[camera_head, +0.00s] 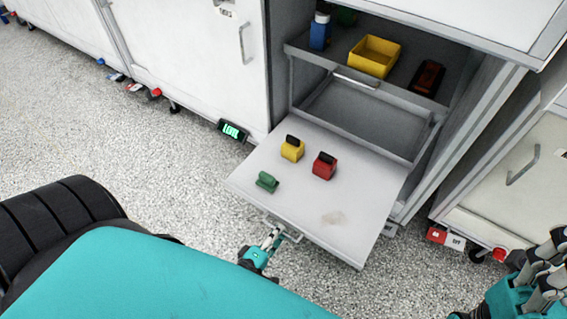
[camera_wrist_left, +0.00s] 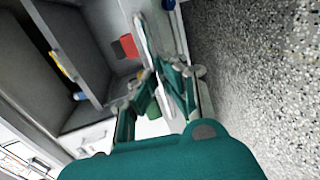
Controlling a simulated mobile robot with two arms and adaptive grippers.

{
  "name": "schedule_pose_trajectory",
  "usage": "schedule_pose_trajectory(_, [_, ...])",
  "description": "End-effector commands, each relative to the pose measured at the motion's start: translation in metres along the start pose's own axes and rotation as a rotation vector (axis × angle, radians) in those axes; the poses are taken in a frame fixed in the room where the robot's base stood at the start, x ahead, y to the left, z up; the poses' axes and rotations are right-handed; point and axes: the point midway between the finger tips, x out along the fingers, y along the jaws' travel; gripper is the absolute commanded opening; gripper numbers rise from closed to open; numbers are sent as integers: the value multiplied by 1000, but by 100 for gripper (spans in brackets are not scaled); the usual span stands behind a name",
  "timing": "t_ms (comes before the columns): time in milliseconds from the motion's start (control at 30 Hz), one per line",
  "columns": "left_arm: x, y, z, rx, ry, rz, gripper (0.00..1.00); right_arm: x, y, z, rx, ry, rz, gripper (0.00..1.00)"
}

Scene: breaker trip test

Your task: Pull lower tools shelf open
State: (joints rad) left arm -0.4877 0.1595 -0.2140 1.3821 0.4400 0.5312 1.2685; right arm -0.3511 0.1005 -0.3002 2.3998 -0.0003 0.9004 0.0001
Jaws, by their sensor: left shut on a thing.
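The lower tools shelf (camera_head: 350,225) is a light grey flat board that stands well out of the cabinet. A yellow block (camera_head: 291,150), a red block (camera_head: 324,167) and a green block (camera_head: 267,181) sit on it. My left gripper (camera_head: 275,236) is at the shelf's front edge, shut on its handle (camera_head: 288,231). In the left wrist view the gripper's fingers (camera_wrist_left: 160,85) close around the handle, and the red block (camera_wrist_left: 128,46) shows beyond. My right gripper (camera_head: 545,275) is partly in view at the lower right, away from the shelf; its fingers are unclear.
Above is an upper shelf with a yellow bin (camera_head: 374,56), a blue bottle (camera_head: 319,31) and a dark red item (camera_head: 427,78). Closed white cabinets (camera_head: 190,50) stand at the left.

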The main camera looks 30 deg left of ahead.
Motion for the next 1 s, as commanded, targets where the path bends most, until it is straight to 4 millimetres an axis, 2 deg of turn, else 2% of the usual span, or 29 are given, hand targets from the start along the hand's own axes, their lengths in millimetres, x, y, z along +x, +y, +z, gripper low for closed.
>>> schedule_pose_trajectory(433, [-3, -1, 0, 1, 0, 0, 0, 1, 0, 0, 0, 0, 0, 40])
schedule_pose_trajectory(467, [-3, -1, 0, 1, 0, 0, 10, 1, 0, 0, 0, 0, 0, 40])
schedule_pose_trajectory(533, [-3, -1, 0, 1, 0, 0, 19, 1, 0, 0, 0, 0, 0, 40])
schedule_pose_trajectory(833, [-4, 1, 0, 0, 0, 0, 19, 2, 0, -1, -2, 4, 1, 40])
schedule_pose_trajectory(1000, [-7, 19, 0, -2, 1, 3, 19, 2, 0, 0, -1, 3, 1, 40])
